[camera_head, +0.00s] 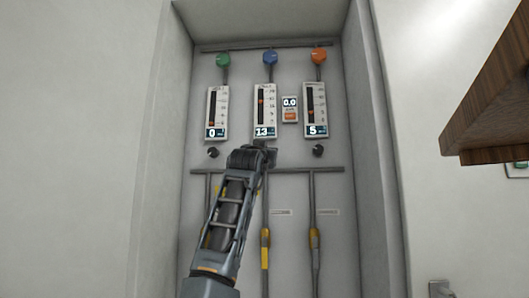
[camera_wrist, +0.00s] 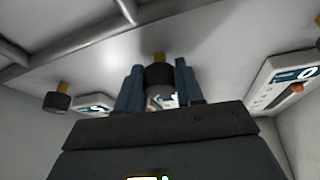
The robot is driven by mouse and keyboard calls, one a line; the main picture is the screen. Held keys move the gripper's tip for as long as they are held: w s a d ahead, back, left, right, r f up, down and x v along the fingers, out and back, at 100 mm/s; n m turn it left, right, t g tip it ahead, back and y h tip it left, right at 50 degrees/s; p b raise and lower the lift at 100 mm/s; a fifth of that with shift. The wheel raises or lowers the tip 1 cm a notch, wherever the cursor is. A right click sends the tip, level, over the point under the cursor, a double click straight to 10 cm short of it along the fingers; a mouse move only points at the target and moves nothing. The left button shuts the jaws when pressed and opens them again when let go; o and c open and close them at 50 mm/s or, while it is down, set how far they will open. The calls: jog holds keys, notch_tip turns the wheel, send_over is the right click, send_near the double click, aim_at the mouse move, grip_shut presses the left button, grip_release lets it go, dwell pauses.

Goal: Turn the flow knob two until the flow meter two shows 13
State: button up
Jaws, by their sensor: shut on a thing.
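Flow meter two (camera_head: 265,111), the middle white panel, reads 13 on its display. Flow knob two is hidden behind my gripper in the head view. In the wrist view it is the black knob (camera_wrist: 158,77) on a brass stem, between my two fingers. My gripper (camera_wrist: 158,82) is shut on this knob, with one finger on each side. In the head view my gripper (camera_head: 262,152) reaches up to just below the middle meter.
The left meter (camera_head: 217,113) reads 0 and the right meter (camera_head: 316,110) reads 5. Black knobs sit below them, left (camera_head: 213,152) and right (camera_head: 319,151). A small display (camera_head: 290,109) shows 0.0. Recess walls flank the panel. A wooden shelf (camera_head: 490,95) juts in at right.

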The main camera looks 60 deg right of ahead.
jog(key=o, duration=1)
jog(key=b+v, duration=0.2)
jog(key=v, duration=0.5)
jog(key=shift+a, duration=0.4)
jog(key=shift+f, duration=0.1)
